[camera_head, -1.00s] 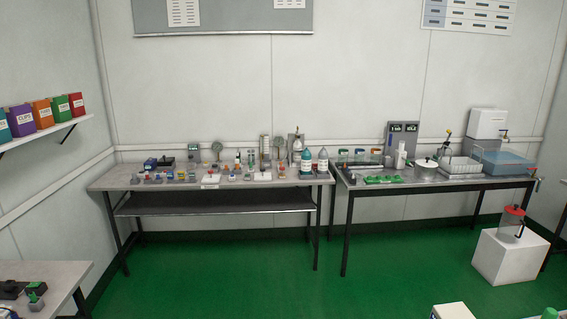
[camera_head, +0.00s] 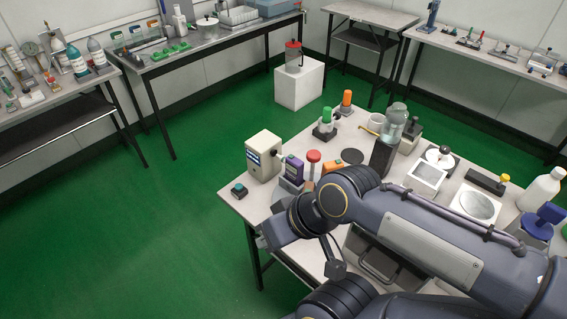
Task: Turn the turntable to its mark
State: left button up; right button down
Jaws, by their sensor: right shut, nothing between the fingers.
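I cannot tell for certain which item is the turntable. A pale round disc with a dark knob on a dark square base (camera_head: 441,158) stands towards the back of the near bench and may be it. A flat grey disc on a white square plate (camera_head: 474,205) lies further right. No mark can be made out on either. My right arm comes in from the right across the front of the bench. My right gripper (camera_head: 266,241) is by the bench's front left edge, left of both discs, shut and empty. My left gripper is not in view.
The near bench (camera_head: 240,205) is crowded: a cream box device (camera_head: 264,156), a glass jar on a dark stand (camera_head: 394,122), a white bottle (camera_head: 540,190), a blue-handled item (camera_head: 545,220). A white block (camera_head: 298,85) stands behind. Green floor at left is clear.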

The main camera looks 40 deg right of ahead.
aim_at(285, 189)
jog(key=i+j, duration=0.15)
jog(key=i, duration=0.5)
jog(key=i+z, duration=0.2)
jog(key=z, duration=2.15)
